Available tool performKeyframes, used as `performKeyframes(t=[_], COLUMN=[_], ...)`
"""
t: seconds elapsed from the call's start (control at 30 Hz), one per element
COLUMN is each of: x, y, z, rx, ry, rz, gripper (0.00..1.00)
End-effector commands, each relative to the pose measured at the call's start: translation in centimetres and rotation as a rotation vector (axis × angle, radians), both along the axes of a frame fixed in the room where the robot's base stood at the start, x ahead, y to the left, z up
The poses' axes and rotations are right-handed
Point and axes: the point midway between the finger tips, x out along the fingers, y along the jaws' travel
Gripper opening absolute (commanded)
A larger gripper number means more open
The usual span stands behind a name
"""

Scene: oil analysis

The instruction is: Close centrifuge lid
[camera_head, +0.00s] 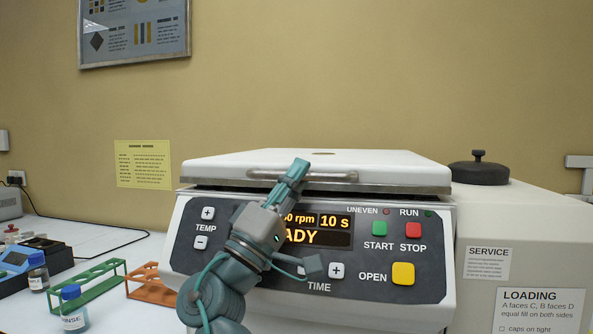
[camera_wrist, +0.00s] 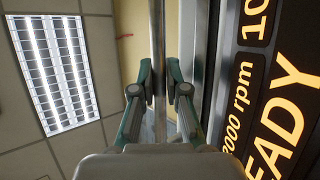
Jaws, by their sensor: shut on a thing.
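The centrifuge (camera_head: 420,240) is a white machine with a dark front panel; its display partly reads "ADY" behind my arm. Its white lid (camera_head: 390,168) lies low and almost flat over the body, with a narrow dark gap under its front edge. A metal bar handle (camera_head: 330,176) runs along the lid's front. My gripper (camera_head: 297,168) is at this handle, in front of the lid. In the wrist view my gripper (camera_wrist: 159,90) has its two fingers on either side of the handle (camera_wrist: 159,45), shut on it. Whether the lid is latched cannot be seen.
A white cabinet (camera_head: 540,230) with a dark knobbed cover (camera_head: 479,170) stands to the right. On the left of the table are a green rack (camera_head: 90,285), an orange rack (camera_head: 150,285) and a blue-capped bottle (camera_head: 74,312). The wall behind is clear above the lid.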

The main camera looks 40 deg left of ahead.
Motion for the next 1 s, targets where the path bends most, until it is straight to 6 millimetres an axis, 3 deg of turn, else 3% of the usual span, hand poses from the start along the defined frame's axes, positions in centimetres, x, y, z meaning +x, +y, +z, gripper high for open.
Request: performKeyframes(t=[0.27,0.3,0.37,0.8,1.0], x=[0.1,0.1,0.1,0.0,-1.2], y=[-0.2,-0.2,-0.2,-0.1,0.0], z=[-0.8,-0.9,-0.9,-0.6,-1.7], rx=[0.002,0.002,0.002,0.001,0.000], ry=[0.012,0.012,0.011,0.008,0.008], rz=[0.000,0.000,0.000,0.002,0.005], gripper=[0.00,0.18,0.24,0.24,0.24])
